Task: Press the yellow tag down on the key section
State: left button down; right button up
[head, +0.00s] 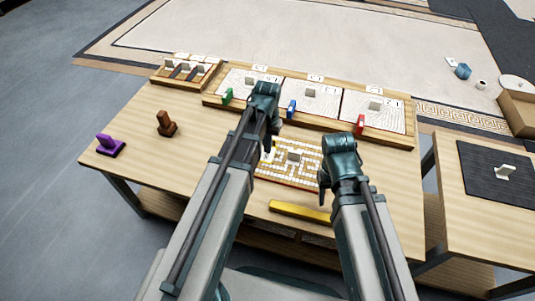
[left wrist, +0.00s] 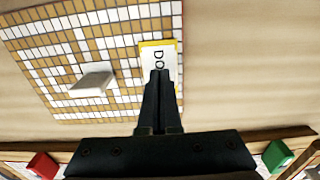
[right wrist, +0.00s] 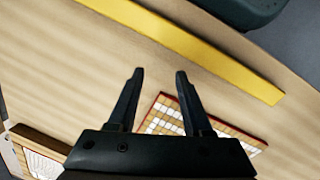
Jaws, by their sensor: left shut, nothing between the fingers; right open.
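The key section is a panel of tan and white tiles in a key pattern with a white handle (left wrist: 92,80); it lies mid-table in the head view (head: 290,177) and at upper left in the left wrist view (left wrist: 70,45). The yellow tag (left wrist: 172,50), a white card with a yellow edge and partly visible letters, lies at the panel's edge. My left gripper (head: 267,147) is shut and empty, its tips (left wrist: 158,74) over the lower part of the tag; I cannot tell whether they touch it. My right gripper (right wrist: 160,72) is open and empty, beside the panel's right side.
A yellow bar (head: 300,211) lies at the table's front. Behind are white panels in a wooden tray (head: 230,104) with green (head: 227,96), blue (head: 292,109) and red (head: 360,125) pieces. Purple (head: 110,147) and brown (head: 166,124) pieces stand left. A side table (head: 462,205) is at right.

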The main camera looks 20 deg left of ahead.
pick_arm(q)
jog(key=shift+f+b, duration=0.65)
jog(key=shift+f, duration=0.05)
pick_arm(e)
jog(key=shift+f, duration=0.7)
pick_arm(q)
jog(key=shift+r, duration=0.1)
pick_arm(e)
jog(key=shift+r, duration=0.15)
pick_arm(q)
notch_tip(320, 180, up, 8)
jog(key=p, duration=0.8)
pick_arm(e)
notch_tip(320, 180, up, 8)
jog(key=shift+a, duration=0.1)
